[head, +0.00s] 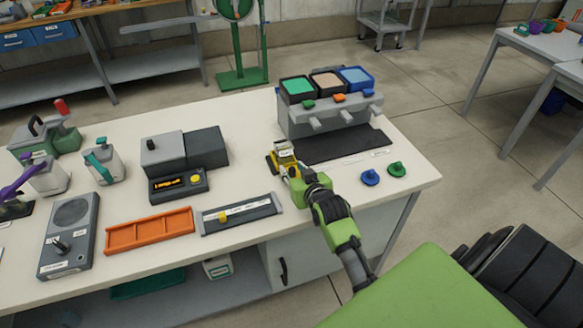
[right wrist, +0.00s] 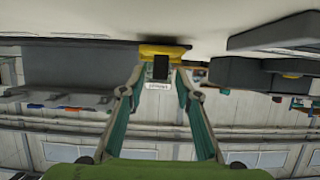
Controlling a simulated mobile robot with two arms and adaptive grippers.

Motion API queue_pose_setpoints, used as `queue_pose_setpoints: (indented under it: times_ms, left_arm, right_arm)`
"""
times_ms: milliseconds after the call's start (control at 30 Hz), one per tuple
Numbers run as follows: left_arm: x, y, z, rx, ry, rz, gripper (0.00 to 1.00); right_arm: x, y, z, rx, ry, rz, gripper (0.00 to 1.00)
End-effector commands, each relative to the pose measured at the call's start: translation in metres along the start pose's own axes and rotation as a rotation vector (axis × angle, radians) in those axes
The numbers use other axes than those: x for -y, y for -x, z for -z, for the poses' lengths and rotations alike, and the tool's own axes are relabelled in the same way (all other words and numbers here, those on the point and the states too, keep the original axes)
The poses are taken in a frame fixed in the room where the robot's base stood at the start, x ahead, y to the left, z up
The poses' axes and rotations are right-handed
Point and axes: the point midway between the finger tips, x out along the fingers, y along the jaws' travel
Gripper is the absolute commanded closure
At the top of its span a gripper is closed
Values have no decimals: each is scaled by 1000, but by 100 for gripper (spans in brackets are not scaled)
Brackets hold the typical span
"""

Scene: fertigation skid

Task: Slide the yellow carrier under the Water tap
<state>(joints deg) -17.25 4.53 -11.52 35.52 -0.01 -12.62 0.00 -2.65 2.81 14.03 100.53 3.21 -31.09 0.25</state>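The yellow carrier (head: 285,147) stands on the table at the left end of the dark mat, left of the tap unit (head: 328,116). A dark block and a white label show on it in the right wrist view (right wrist: 160,50). The tap unit has three grey spouts at its front; I cannot read which is Water. My right gripper (head: 284,163) is at the near side of the carrier. In the right wrist view its fingers (right wrist: 159,72) are apart, with visible gaps beside the dark block. Contact with the yellow body is unclear. My left gripper is not in view.
The dark mat (head: 350,147) lies in front of the tap unit. A blue knob (head: 370,177) and a green knob (head: 397,169) lie near the right edge. A grey slide fixture (head: 240,215), orange tray (head: 150,229) and dark device (head: 180,184) stand to the left.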

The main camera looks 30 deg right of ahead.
Motion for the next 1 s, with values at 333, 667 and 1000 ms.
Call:
queue_pose_setpoints:
  times_ms: [333, 667, 1000]
  left_arm:
    - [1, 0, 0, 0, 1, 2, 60]
    - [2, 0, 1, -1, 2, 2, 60]
    - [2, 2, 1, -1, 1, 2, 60]
  right_arm:
    - [0, -19, 0, 0, 1, 0, 69]
    - [0, -19, 0, 0, 1, 0, 100]
    - [-7, -18, 0, 2, 2, -1, 100]
